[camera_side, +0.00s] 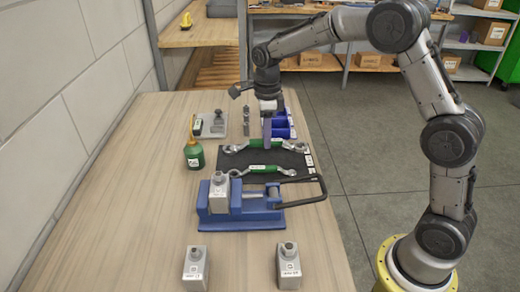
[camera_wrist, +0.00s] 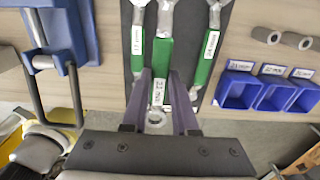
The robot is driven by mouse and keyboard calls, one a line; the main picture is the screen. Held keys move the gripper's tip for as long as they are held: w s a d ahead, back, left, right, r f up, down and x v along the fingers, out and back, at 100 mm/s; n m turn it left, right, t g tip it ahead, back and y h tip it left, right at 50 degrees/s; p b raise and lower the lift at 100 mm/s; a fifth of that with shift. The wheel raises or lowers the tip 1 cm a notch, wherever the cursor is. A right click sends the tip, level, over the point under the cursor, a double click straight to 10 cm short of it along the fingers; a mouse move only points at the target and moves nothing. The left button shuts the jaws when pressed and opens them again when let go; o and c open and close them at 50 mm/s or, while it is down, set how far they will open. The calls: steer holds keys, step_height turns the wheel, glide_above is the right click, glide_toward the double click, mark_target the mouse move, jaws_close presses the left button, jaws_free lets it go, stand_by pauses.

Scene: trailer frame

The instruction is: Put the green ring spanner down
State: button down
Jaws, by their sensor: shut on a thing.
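My gripper (camera_side: 267,143) is shut on a green-handled spanner (camera_wrist: 160,75) with a white label. In the wrist view the spanner lies between my two fingers (camera_wrist: 160,84), with a ring end towards the palm. It looks nearer the camera than its neighbours; whether it touches the black mat (camera_side: 265,180) cannot be told. Two more green-handled spanners lie on the mat, one on the left (camera_wrist: 70,72) and one on the right (camera_wrist: 207,58) in the wrist view. One spanner (camera_side: 262,169) lies on the near part of the mat in the side view.
A blue vise (camera_side: 245,213) with a black bar handle stands near the mat. Blue bins (camera_wrist: 272,90) stand beyond it. A green oil bottle (camera_side: 194,155) is to its left. Two grey blocks (camera_side: 196,268) (camera_side: 288,266) stand at the front. The table's left side is clear.

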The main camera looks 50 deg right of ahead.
steer(key=shift+w+f, duration=1.1)
steer(key=shift+f, duration=0.15)
steer(key=shift+w+f, duration=0.15)
steer(key=shift+f, duration=0.75)
steer(key=shift+w+f, duration=0.1)
steer(key=shift+f, duration=0.8)
steer(key=shift+f, duration=0.15)
steer(key=c, duration=0.7)
jaws_free()
step_height(320, 180, up, 12)
steer(key=shift+r, duration=0.2)
